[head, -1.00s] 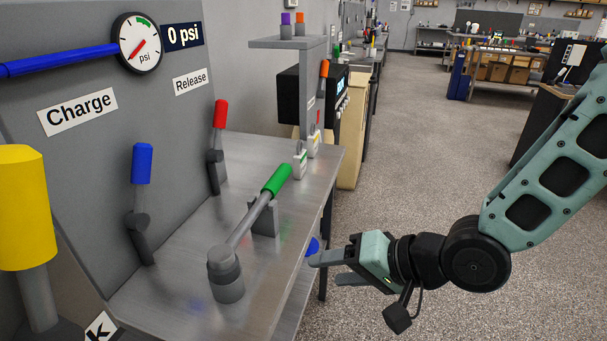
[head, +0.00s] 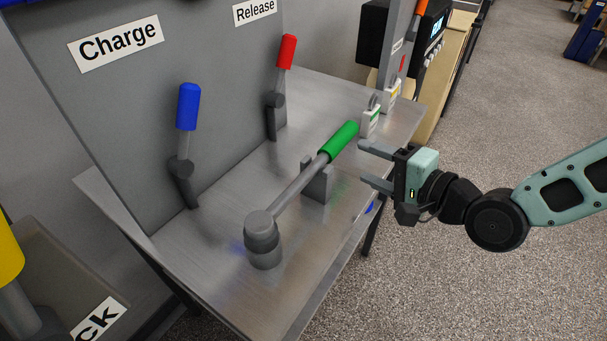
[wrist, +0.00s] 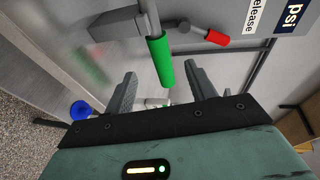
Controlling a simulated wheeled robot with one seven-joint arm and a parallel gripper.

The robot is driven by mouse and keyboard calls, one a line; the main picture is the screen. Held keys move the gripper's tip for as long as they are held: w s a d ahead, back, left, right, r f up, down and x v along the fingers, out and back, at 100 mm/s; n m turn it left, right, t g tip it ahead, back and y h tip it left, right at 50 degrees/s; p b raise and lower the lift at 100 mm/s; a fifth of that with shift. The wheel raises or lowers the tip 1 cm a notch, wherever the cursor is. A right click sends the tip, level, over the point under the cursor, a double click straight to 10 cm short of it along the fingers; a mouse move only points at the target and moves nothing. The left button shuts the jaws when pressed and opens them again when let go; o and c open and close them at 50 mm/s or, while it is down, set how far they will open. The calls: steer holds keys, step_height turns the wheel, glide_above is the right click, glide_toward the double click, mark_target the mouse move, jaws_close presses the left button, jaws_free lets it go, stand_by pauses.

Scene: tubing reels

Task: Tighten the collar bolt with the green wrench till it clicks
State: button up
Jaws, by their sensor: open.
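The green-handled wrench (head: 340,141) lies over the metal bench, its head set on the grey round collar (head: 262,240). Its shaft passes over a small grey rest block (head: 317,181). The bolt itself cannot be made out. My gripper (head: 364,164) is open and empty, at the bench's right edge just right of the green handle. In the wrist view, the green handle (wrist: 161,62) points down toward the gap between the two open fingers (wrist: 160,82). The fingers are not closed on it.
A blue lever (head: 187,107) and a red lever (head: 286,55) stand behind the wrench, near the Charge and Release labels. Small white tagged padlocks (head: 371,121) stand past the handle. A blue knob (head: 370,207) is at the bench's front edge. The floor to the right is clear.

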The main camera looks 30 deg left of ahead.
mark_target(337, 153)
steer(key=shift+x, duration=1.25)
steer(key=x, duration=0.1)
steer(key=p+x, duration=0.2)
steer(key=x, duration=0.1)
steer(key=shift+s+a, duration=0.2)
steer(key=shift+s, duration=0.2)
steer(key=shift+w+a+f, duration=0.2)
steer(key=shift+a, duration=0.25)
steer(key=shift+r, duration=0.1)
jaws_close()
